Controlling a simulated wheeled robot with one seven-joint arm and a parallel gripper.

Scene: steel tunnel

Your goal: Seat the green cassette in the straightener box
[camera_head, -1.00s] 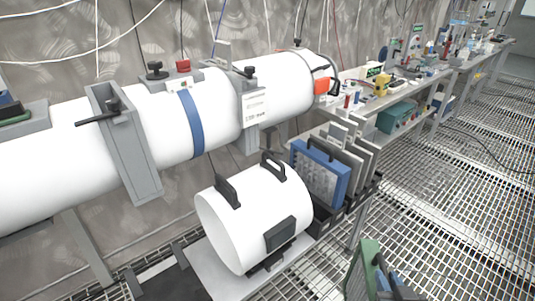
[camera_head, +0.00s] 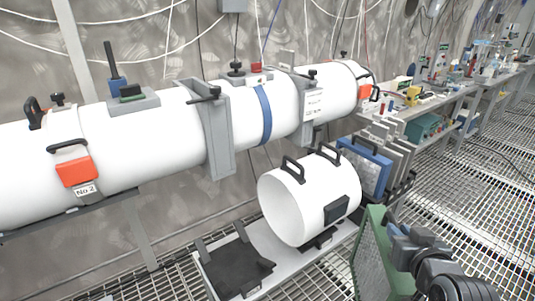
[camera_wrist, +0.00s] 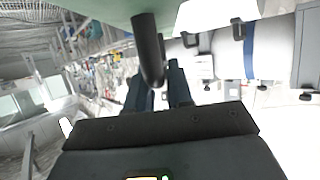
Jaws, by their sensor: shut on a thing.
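The green cassette (camera_head: 371,262), a flat upright panel with a green frame and mesh face, is at the lower right of the head view. My gripper (camera_head: 393,228) is beside it on the right. In the wrist view, the cassette's pale green side (camera_wrist: 110,10) fills the top, with a dark bar-like handle (camera_wrist: 148,48) below it. My gripper's dark fingers (camera_wrist: 158,88) are shut on that handle, though the contact is partly hidden. A grey rectangular housing (camera_head: 216,135) around the white pipe appears to be the straightener box; its slot is not visible. The cassette is well apart from it.
A loose white cylinder (camera_head: 300,205) with black handles rests on a low platform before the pipe (camera_head: 155,140). A blue-framed panel (camera_head: 365,165) and grey panels stand behind it. A cluttered bench (camera_head: 430,110) runs back right.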

